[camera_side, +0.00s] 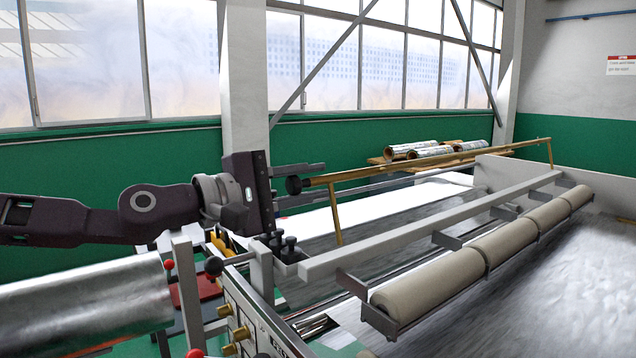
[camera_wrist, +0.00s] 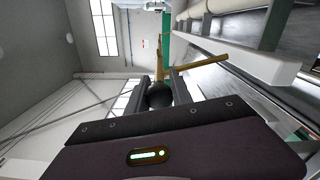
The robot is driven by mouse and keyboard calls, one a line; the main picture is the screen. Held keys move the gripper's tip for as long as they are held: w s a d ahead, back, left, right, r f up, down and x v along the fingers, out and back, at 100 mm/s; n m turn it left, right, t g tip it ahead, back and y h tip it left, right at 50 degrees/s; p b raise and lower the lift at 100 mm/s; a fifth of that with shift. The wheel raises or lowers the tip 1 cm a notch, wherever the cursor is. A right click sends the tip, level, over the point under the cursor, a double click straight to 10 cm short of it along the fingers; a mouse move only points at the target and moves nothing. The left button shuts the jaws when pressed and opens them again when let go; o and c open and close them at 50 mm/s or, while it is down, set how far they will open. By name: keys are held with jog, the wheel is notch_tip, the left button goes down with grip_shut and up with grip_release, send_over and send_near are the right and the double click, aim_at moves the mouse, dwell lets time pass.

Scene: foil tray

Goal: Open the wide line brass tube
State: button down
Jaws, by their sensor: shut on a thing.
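The brass tube (camera_side: 430,162) runs long and nearly level above the machine bed, with a brass leg (camera_side: 336,212) bent down near its near end. A black ball knob (camera_side: 293,185) sits at that near end. My gripper (camera_side: 298,184) comes from the left and has its two fingers on either side of the knob, shut on it. In the wrist view the knob (camera_wrist: 159,95) lies between the dark fingers, with the tube (camera_wrist: 159,48) foreshortened beyond it and the leg (camera_wrist: 222,61) pointing right. The contact faces are mostly hidden.
A pale beam (camera_side: 430,226) and beige rollers (camera_side: 505,240) lie right of the tube. Short black knobs (camera_side: 283,244) and red-tipped levers (camera_side: 170,266) stand below my gripper. A metal cylinder (camera_side: 85,305) is at lower left. Foil rolls (camera_side: 430,152) lie on a table behind.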

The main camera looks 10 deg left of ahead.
jog(key=shift+w+a+f+n, duration=0.15)
jog(key=shift+w+a+n, duration=0.3)
jog(key=shift+n, duration=0.15)
jog(key=c, duration=1.2)
grip_release()
jog(key=shift+o, duration=0.2)
jog(key=v, duration=0.7)
jog(key=shift+s, duration=0.1)
